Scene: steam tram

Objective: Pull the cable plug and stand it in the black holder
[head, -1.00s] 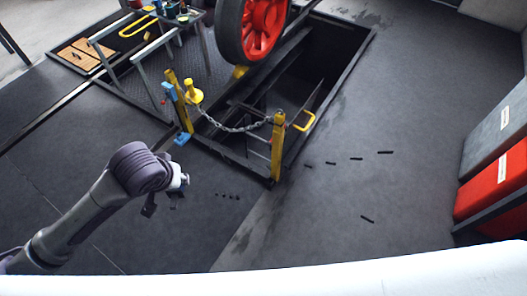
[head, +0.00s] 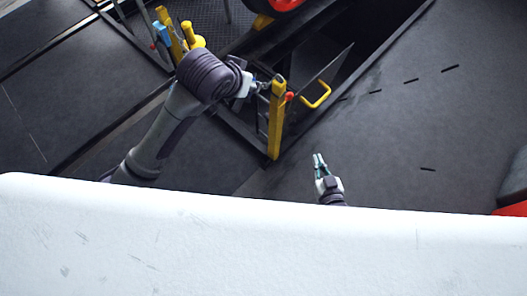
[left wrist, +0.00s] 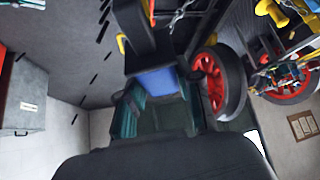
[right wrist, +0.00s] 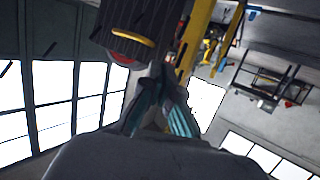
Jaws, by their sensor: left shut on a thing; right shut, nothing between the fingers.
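My left gripper (head: 259,85) is beside the top of a yellow post. In the left wrist view its teal fingers are shut on a blue block with a dark part against it, which may be the cable plug (left wrist: 156,80). The head view does not show this block clearly. My right gripper (head: 319,162) is shut and empty, low in front of the post and apart from it. Its teal fingertips meet in the right wrist view (right wrist: 162,78). I cannot make out the black holder for certain.
The yellow post (head: 276,125), with a red knob (head: 289,96), stands at the pit's corner. A yellow handle (head: 318,96) is just right of it. Another yellow post (head: 168,32) with a blue box (head: 160,32) stands behind my left arm. Floor to the right is mostly clear.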

